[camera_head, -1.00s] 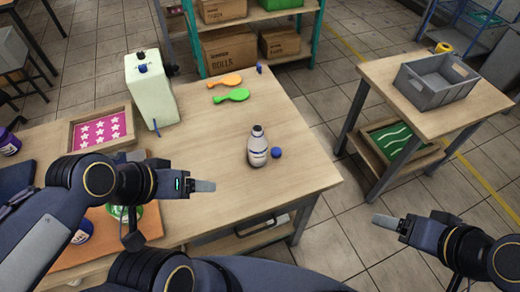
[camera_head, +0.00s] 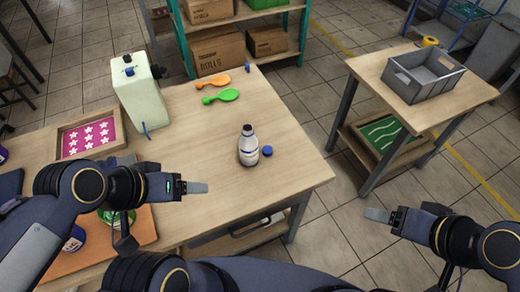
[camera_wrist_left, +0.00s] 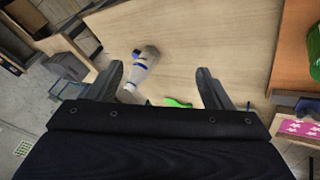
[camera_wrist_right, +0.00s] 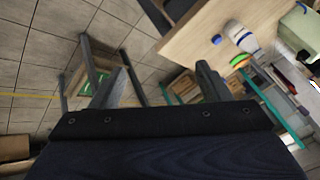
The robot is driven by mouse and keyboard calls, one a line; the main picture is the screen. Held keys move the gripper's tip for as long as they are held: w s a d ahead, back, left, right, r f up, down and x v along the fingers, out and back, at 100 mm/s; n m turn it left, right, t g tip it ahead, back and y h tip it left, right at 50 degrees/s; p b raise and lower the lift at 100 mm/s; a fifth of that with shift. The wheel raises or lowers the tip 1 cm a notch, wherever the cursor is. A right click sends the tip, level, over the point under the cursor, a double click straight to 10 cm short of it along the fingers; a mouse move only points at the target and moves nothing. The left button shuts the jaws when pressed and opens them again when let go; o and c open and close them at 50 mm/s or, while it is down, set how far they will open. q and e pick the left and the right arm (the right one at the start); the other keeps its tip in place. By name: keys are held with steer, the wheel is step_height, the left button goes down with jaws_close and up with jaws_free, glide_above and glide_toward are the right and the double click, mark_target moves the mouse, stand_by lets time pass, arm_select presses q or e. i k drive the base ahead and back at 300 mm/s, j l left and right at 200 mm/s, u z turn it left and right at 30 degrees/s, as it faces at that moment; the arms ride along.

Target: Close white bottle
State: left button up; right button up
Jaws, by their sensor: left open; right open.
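The white bottle (camera_head: 248,148) stands upright on the wooden table, with a dark top and a blue band. A blue cap (camera_head: 267,151) lies on the table just right of it. My left gripper (camera_head: 205,188) is open and empty over the table's near part, left of and nearer than the bottle. In the left wrist view the bottle (camera_wrist_left: 143,65) shows between the open fingers, some way off. My right gripper (camera_head: 368,214) is open and empty, off the table's right side. In the right wrist view the bottle (camera_wrist_right: 241,37) and cap (camera_wrist_right: 217,39) show at the upper right.
A side table holds a grey crate (camera_head: 424,82). The table around the bottle is clear.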

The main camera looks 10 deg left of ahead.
mark_target(249, 145)
steer(key=i+l+u, duration=0.25)
steer(key=l, duration=0.2)
steer(key=l+u, duration=0.25)
steer(key=l, duration=0.15)
steer(key=i+l+u, duration=0.25)
steer(key=l, duration=0.25)
steer(key=l+u, duration=0.3)
steer(key=l, duration=0.2)
